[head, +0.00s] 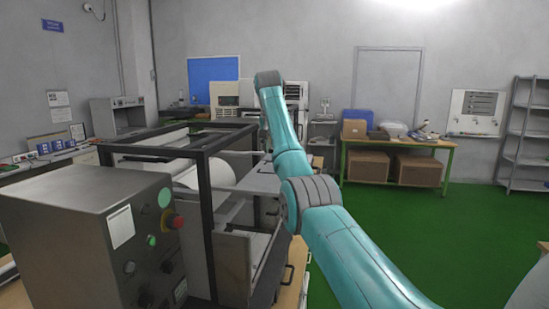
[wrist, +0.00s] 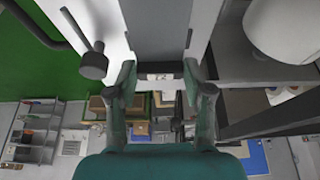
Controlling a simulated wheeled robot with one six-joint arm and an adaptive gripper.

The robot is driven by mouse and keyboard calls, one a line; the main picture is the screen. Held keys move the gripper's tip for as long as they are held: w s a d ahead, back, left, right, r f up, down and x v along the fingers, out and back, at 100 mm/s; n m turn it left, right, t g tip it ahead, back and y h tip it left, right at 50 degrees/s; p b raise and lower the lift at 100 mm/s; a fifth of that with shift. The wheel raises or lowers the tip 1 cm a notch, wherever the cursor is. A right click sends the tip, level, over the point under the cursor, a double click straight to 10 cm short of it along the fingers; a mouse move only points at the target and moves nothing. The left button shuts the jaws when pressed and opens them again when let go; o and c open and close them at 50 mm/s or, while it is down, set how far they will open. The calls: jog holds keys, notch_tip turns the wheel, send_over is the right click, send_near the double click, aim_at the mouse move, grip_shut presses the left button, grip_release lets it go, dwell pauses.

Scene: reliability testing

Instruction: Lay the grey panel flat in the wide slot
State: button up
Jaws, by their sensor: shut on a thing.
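My gripper (wrist: 159,72) shows in the wrist view with its two fingers on either side of a flat grey panel (wrist: 158,28). It is shut on the panel, gripping it near its close edge; the far part runs out of the top of the picture. In the head view my arm reaches toward the far side of a black-framed machine (head: 205,150), and the gripper is hidden there. A grey flat surface (head: 258,182) shows beside the frame, but I cannot tell whether it is the panel. I cannot make out the wide slot clearly in either view.
A white cylinder (head: 205,172) lies inside the black frame, close to the right of the panel in the wrist view. A dark knob (wrist: 93,62) on a rod is left of my gripper. A grey control box (head: 90,235) stands in front. Green floor is open at right.

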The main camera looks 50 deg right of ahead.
jog(key=shift+f, duration=1.8)
jog(key=shift+f, duration=0.1)
jog(key=o, duration=1)
jog(key=shift+o, duration=0.2)
